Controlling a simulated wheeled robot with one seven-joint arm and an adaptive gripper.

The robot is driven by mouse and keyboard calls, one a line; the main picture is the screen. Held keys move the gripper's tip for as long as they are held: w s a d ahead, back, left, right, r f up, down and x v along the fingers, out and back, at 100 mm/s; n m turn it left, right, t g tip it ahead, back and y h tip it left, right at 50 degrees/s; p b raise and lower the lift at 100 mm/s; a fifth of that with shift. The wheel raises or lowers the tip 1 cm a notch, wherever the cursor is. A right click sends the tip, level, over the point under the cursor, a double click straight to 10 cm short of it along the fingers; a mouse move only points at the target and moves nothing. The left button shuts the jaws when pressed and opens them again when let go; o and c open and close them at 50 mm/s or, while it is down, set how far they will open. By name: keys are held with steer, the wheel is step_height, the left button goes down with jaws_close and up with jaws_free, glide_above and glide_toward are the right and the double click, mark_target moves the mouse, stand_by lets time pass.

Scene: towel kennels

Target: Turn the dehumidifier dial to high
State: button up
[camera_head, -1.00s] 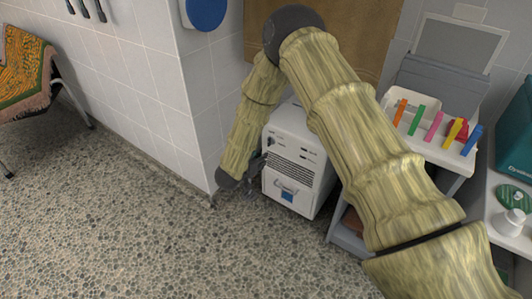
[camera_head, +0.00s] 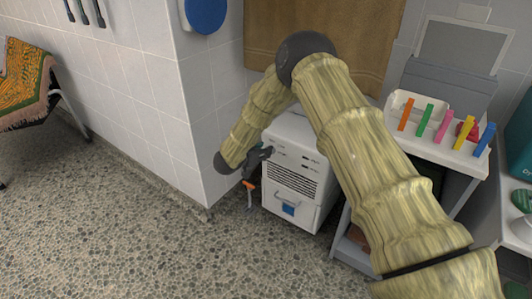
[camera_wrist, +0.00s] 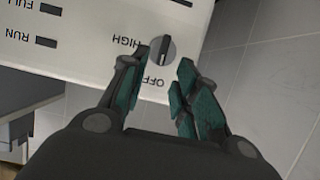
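The white dehumidifier (camera_head: 310,160) stands on the floor against the wall, with a vent grille and a lower drawer on its front. In the wrist view, its grey dial (camera_wrist: 163,48) sits on the white panel (camera_wrist: 90,42), with inverted HIGH and OFF labels beside it. The dial's ridge runs roughly up-down in the picture, in line with OFF; its exact pointer end is hard to tell. My gripper (camera_wrist: 162,70) is open, its two teal-padded fingers apart on either side below the dial, with nothing between them. In the head view my gripper (camera_head: 266,153) is at the dehumidifier's upper left front.
A tiled wall corner (camera_head: 205,150) is close to the left of my gripper. A grey cart (camera_head: 365,225) stands right of the dehumidifier, with a tray of coloured pegs (camera_head: 440,130) on top. A brown towel (camera_head: 320,45) hangs behind.

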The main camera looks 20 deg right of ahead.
steer(key=shift+b+x, duration=0.3)
steer(key=shift+x, duration=1.3)
steer(key=shift+c, duration=0.4)
jaws_close()
